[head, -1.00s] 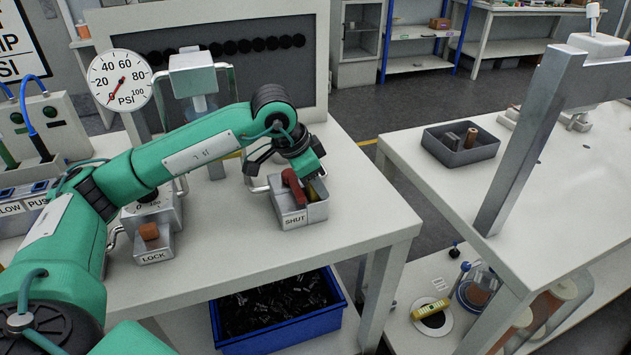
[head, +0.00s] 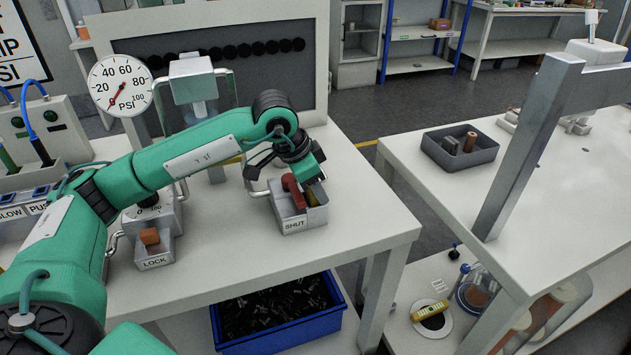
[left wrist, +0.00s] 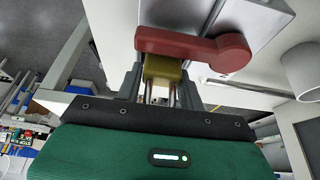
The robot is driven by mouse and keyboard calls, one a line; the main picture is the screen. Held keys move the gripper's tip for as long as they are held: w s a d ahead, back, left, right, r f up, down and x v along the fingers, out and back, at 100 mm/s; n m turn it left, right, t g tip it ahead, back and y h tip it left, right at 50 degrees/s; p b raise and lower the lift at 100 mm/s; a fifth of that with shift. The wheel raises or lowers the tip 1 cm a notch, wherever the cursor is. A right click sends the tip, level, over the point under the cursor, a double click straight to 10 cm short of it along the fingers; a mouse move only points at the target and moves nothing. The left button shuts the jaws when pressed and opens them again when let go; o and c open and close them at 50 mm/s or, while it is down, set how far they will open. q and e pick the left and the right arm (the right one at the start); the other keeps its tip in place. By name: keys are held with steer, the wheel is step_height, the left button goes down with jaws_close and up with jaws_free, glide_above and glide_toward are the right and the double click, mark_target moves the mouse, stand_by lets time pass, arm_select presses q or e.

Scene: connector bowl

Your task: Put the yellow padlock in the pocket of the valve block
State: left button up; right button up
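The grey valve block (head: 304,222), labelled SHUT, stands near the right part of the left table. A red handle (head: 291,190) lies across its top; it also shows in the left wrist view (left wrist: 185,45). The yellow padlock (left wrist: 163,68) is at that handle, with its metal shackle towards my gripper. In the head view only a bit of yellow shows beside the handle. My left gripper (left wrist: 161,82) has its fingers on both sides of the padlock and appears closed on it. Whether the padlock rests in the pocket is hidden. My right gripper is out of view.
A LOCK block (head: 155,258) with an orange-brown cube stands left of the valve block. A gauge (head: 120,86) rises behind. A blue bin (head: 280,330) of dark parts is below the table. A grey tray (head: 484,157) is on the right table. The left table's front right is clear.

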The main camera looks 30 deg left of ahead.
arm_select(q)
steer(key=shift+o, duration=0.2)
steer(key=v, duration=1.2)
steer(key=shift+b, duration=0.35)
steer(key=shift+r, duration=0.1)
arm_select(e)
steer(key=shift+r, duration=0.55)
